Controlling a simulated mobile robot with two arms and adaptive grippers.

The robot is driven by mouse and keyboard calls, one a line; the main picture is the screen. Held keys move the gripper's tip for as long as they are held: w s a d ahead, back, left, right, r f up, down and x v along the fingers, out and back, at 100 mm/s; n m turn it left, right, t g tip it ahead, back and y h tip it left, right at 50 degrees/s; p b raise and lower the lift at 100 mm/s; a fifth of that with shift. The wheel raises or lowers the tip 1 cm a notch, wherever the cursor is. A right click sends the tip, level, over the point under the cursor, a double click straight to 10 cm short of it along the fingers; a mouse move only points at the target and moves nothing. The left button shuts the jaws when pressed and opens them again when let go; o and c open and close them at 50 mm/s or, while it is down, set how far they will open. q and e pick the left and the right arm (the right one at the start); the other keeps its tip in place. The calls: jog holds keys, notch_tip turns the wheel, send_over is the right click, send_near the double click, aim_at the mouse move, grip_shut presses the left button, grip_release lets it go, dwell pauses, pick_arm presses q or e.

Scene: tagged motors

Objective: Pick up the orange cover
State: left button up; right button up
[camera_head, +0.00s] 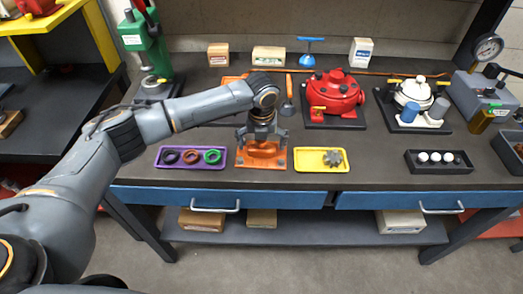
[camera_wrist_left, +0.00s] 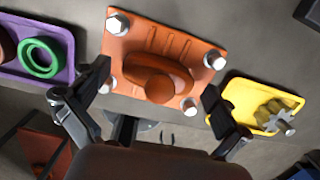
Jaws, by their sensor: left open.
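The orange cover (camera_head: 262,162) lies flat at the front of the dark workbench, between a purple tray and a yellow tray. In the left wrist view the cover (camera_wrist_left: 190,45) is a rectangular plate with silver bolts at its corners and a raised rounded handle in the middle. My left gripper (camera_head: 261,146) is open and points down over the cover. In the left wrist view its fingers (camera_wrist_left: 156,85) stand apart on either side of the handle, with no clear contact. The gripper hides part of the cover in the head view. My right gripper is not in view.
The purple tray (camera_head: 168,166) holds coloured rings; the yellow tray (camera_head: 308,167) holds a grey gear. Behind are a red motor housing (camera_head: 334,92), a white one (camera_head: 413,92) and a green press (camera_head: 142,40). A black tray (camera_head: 440,169) holds white balls to the right.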

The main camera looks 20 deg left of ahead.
pick_arm(q)
jog(key=c, duration=1.7)
jog(key=shift+r, duration=0.1)
jog(key=shift+w+r, duration=0.1)
